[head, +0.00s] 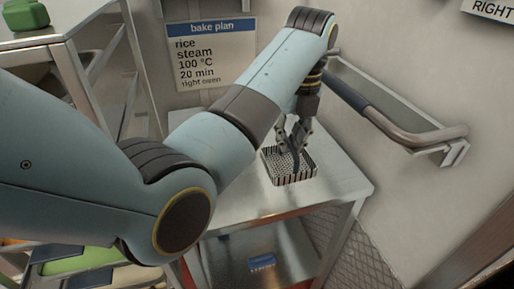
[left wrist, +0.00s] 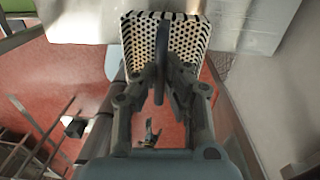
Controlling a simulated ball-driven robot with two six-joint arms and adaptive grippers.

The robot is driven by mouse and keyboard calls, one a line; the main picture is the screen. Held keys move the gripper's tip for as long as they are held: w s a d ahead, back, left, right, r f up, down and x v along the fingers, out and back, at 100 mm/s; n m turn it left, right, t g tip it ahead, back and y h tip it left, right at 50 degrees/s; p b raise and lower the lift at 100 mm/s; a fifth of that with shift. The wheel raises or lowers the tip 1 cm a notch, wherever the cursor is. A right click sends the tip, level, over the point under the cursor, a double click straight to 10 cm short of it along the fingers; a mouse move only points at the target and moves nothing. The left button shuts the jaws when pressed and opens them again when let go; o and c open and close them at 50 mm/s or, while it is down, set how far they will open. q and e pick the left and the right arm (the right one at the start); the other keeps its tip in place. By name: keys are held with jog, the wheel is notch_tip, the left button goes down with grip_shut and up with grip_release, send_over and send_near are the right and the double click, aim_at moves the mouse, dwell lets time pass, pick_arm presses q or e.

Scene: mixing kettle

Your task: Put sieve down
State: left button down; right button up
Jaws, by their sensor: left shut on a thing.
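The sieve (head: 298,176) is a small rectangular metal basket with perforated walls. In the head view it is at the steel table (head: 250,195), over the top's far part; I cannot tell whether its base touches. My left gripper (head: 293,138) reaches down to it from above and is shut on it. In the left wrist view the sieve's perforated face (left wrist: 140,38) fills the top middle, and a dark upright bar stands between the fingertips of my left gripper (left wrist: 162,68). The fingers hide part of the sieve. My right gripper is not in view.
A metal handrail (head: 400,130) is on the wall right of the table. A bake plan sign (head: 212,50) hangs behind. A shelf rack (head: 110,60) with a green container (head: 25,14) stands left. The tabletop around the sieve looks clear.

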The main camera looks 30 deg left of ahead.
aim_at(273, 158)
pick_arm(q)
jog(key=a, duration=0.1)
jog(key=a+f, duration=0.1)
jog(key=w+a, duration=0.1)
jog(key=shift+a+f, duration=0.3)
jog(key=shift+f, duration=0.05)
jog(key=shift+g, duration=0.3)
jog(key=w+a+f, duration=0.1)
jog(key=f, duration=0.2)
jog(key=w+a+f, duration=0.1)
jog(key=a+f, duration=0.1)
jog(key=f, duration=0.1)
jog(key=a+f+p, duration=0.1)
jog(key=a+f, duration=0.1)
jog(key=shift+w+a+f, duration=0.1)
jog(key=shift+w+f, duration=0.3)
jog(key=shift+s, duration=0.15)
jog(key=c, duration=1.9)
grip_release()
jog(key=shift+f, duration=0.2)
jog(key=o, duration=0.4)
jog(key=shift+o, duration=0.2)
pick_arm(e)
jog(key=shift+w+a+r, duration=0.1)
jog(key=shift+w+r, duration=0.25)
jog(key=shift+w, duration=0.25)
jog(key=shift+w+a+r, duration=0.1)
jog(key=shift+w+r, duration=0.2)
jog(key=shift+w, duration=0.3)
